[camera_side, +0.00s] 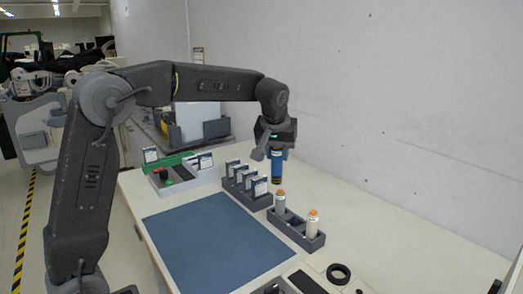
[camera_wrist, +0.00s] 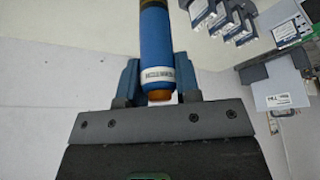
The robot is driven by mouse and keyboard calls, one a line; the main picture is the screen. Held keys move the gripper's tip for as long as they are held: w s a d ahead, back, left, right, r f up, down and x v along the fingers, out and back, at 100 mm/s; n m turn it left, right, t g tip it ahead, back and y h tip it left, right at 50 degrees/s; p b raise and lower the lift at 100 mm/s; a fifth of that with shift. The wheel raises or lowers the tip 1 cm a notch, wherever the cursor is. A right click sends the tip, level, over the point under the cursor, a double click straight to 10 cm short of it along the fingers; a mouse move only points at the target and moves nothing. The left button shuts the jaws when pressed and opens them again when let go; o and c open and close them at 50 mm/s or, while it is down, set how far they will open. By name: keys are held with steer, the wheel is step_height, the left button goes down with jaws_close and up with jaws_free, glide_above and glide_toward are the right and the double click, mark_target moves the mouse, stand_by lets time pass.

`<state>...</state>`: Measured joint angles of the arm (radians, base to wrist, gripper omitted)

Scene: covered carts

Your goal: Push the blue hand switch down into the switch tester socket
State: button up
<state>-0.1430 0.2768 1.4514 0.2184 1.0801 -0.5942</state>
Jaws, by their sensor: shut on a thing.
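The blue hand switch (camera_side: 277,168) is a blue cylinder that hangs upright below my gripper (camera_side: 277,150) in the side view. In the wrist view the switch (camera_wrist: 156,40) has a white label band and an orange end close to the palm. My gripper (camera_wrist: 157,82) is shut on it, with one blue-grey finger on each side. The far end of the switch is dark and cut off by the top edge of the wrist view. I cannot tell if its lower end is touching the table. I cannot make out which item is the switch tester socket.
A grey rack (camera_side: 311,241) holds a grey and a cream switch with orange tops. Behind it is a dark holder (camera_side: 236,196) with several cards. A grey tray (camera_side: 186,184) stands left, and a blue mat (camera_side: 218,245) in front. A black ring (camera_side: 339,273) lies at front right.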

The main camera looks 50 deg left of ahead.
steer(key=d+m+t+h, duration=0.15)
steer(key=d+m, duration=0.25)
steer(key=d, duration=1.9)
step_height(320, 180, down, 11)
steer(key=shift+s+d+g, duration=0.35)
steer(key=shift+s+d, duration=0.05)
steer(key=shift+s, duration=0.05)
steer(key=shift+f, duration=1.9)
steer(key=o, duration=1)
steer(key=v, duration=1.3)
steer(key=shift+s+r, duration=0.25)
steer(key=shift+r, duration=0.05)
